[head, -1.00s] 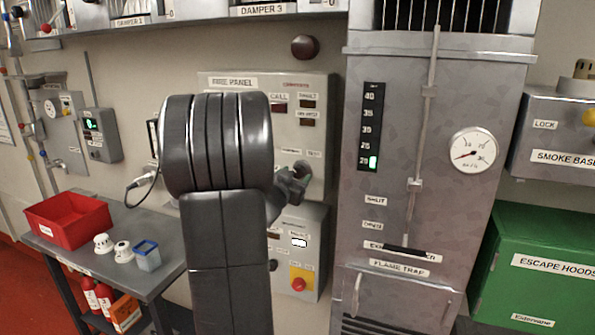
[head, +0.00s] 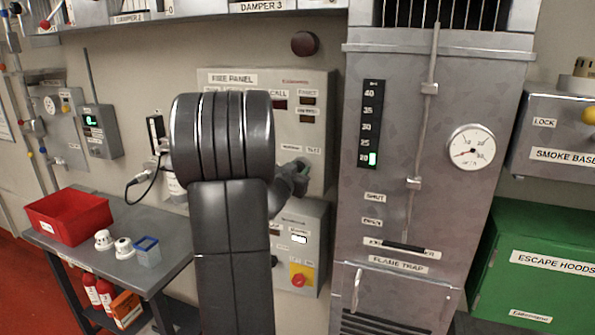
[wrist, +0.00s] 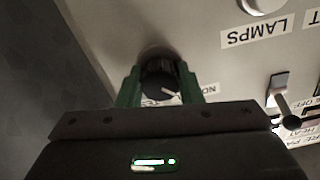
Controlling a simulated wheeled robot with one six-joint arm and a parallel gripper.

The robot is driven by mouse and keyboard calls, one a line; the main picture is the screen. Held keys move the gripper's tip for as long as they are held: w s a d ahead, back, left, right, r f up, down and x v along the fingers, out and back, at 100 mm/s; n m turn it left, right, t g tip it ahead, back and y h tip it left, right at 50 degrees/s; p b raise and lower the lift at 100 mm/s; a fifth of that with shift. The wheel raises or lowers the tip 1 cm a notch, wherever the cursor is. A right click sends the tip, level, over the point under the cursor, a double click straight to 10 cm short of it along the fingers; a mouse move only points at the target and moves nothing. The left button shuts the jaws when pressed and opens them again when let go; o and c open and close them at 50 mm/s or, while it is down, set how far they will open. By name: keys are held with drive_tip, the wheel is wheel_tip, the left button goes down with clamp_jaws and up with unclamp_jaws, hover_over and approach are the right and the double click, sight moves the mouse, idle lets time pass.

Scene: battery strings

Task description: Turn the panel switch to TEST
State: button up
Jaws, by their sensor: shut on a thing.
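The fire panel (head: 240,80) is a grey box on the wall, with a TEST label (head: 314,150) at its lower right. My gripper (head: 300,166) is at the panel's lower right, just below that label, and covers most of the switch there. In the wrist view my gripper (wrist: 160,80) has its green fingers on both sides of the black switch knob (wrist: 158,72), shut on it. The knob's white pointer line (wrist: 170,92) slants toward the lower right, on the side of a partly hidden label (wrist: 210,88) starting "NO".
A lower box with a red button (head: 298,280) on yellow is under the panel. The tall flame trap cabinet (head: 400,150) stands close on the right. A table (head: 165,262) with a red bin (head: 68,215) is at left. A toggle lever (wrist: 279,84) is beside the knob.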

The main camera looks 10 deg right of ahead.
drive_tip(key=m+b, duration=0.3)
drive_tip(key=m, duration=0.1)
drive_tip(key=shift+f, duration=0.15)
drive_tip(key=m+b, duration=0.2)
drive_tip(key=m, duration=0.2)
drive_tip(key=shift+m+b, duration=0.4)
drive_tip(key=m+b, duration=0.2)
drive_tip(key=m, duration=0.2)
drive_tip(key=shift+m+b, duration=1.25)
drive_tip(key=shift+m, duration=1.25)
drive_tip(key=o, duration=1)
drive_tip(key=shift+c, duration=0.2)
drive_tip(key=shift+r, duration=0.2)
